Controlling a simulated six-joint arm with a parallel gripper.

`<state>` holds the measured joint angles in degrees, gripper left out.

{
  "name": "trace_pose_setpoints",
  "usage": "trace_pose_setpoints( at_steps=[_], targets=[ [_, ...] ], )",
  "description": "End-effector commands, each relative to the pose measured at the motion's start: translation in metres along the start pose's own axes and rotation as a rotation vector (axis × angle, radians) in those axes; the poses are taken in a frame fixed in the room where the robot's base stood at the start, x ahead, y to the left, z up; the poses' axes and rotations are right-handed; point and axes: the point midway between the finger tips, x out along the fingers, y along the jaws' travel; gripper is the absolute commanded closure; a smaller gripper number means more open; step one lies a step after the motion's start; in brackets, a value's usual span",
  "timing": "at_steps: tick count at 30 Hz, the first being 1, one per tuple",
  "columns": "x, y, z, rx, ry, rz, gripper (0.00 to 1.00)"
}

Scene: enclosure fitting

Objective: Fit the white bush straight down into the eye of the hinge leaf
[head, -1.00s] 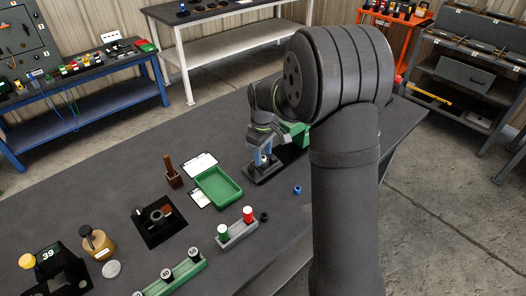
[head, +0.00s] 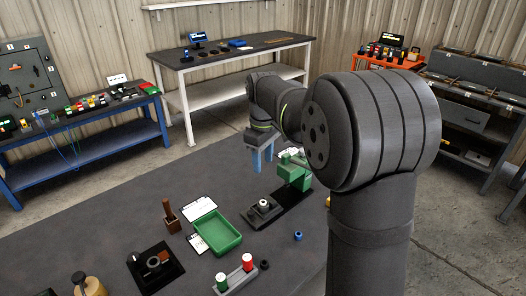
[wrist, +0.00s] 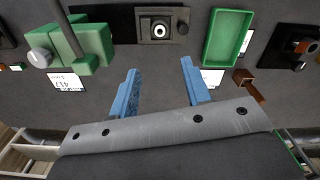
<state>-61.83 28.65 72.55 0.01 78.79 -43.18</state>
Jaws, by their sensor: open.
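The white bush (head: 264,202) is at the top of the grey hinge leaf (head: 265,210), on a black base plate. In the wrist view the bush (wrist: 159,29) shows from above as a pale ring with a dark centre, inside the outline of the hinge leaf's eye. How deep it sits I cannot tell. My gripper (head: 258,163) has blue fingers and hangs above and behind the plate, clear of the bush. In the wrist view my gripper (wrist: 158,66) is open, with nothing between its fingers.
A green clamp-like block (head: 295,172) stands at the back end of the black plate. A green tray (head: 216,233), a brown holder (head: 171,216) and a blue ring (head: 298,236) are nearby. A grey rack with red and green pegs (head: 235,275) stands in front.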

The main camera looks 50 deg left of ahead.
Motion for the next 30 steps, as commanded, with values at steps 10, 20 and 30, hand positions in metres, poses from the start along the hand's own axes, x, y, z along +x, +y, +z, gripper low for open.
trace_pose_setpoints(
  at_steps=[10,20,30],
  targets=[
    [-0.026,0.000,0.000,0.000,0.000,0.000,0.56],
    [-0.025,0.000,0.000,0.000,0.000,0.000,0.56],
    [-0.020,0.000,0.000,0.000,-0.001,-0.001,0.56]
  ],
)
